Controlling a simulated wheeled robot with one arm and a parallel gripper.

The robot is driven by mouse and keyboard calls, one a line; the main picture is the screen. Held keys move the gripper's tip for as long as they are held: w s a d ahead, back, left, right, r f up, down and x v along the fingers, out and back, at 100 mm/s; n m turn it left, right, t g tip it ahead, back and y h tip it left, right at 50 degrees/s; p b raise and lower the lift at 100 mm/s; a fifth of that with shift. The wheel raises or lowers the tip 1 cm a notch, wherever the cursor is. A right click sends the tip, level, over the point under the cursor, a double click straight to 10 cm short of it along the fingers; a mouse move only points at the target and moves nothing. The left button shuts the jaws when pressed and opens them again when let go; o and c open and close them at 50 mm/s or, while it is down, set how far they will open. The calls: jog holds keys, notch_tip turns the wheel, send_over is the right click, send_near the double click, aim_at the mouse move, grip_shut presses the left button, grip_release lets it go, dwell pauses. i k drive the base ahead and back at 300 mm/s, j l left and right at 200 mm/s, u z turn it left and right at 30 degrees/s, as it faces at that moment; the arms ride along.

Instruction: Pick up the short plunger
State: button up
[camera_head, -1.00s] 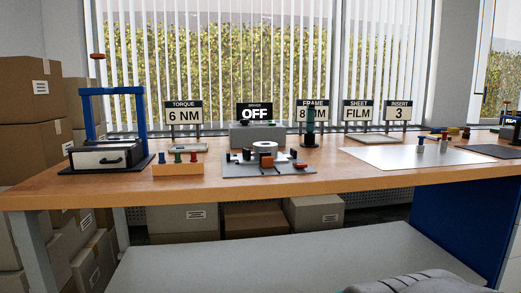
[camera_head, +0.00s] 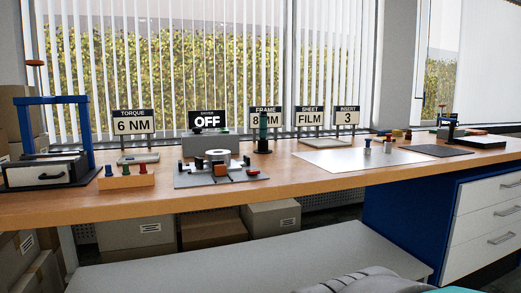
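I cannot tell for certain which item is the short plunger. Two small grey cylinders with coloured tops, one blue-topped (camera_head: 367,147) and one red-topped (camera_head: 388,145), stand upright at the white sheet (camera_head: 335,160) on the wooden bench (camera_head: 290,187). An orange block (camera_head: 126,181) at the left holds a blue, a green and a red peg in a row. A taller dark green cylinder (camera_head: 263,132) stands near the back of the bench. My gripper is not in view.
A blue-framed press (camera_head: 50,101) stands at the far left. A dark plate (camera_head: 222,180) carries black blocks and a white ring. A small press (camera_head: 448,127) and a dark mat (camera_head: 434,150) are at the right. A grey surface (camera_head: 250,262) lies in front of the bench.

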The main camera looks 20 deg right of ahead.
aim_at(367, 150)
jog(key=l, duration=0.8)
jog(key=i+l, duration=0.15)
jog(key=l, duration=1.4)
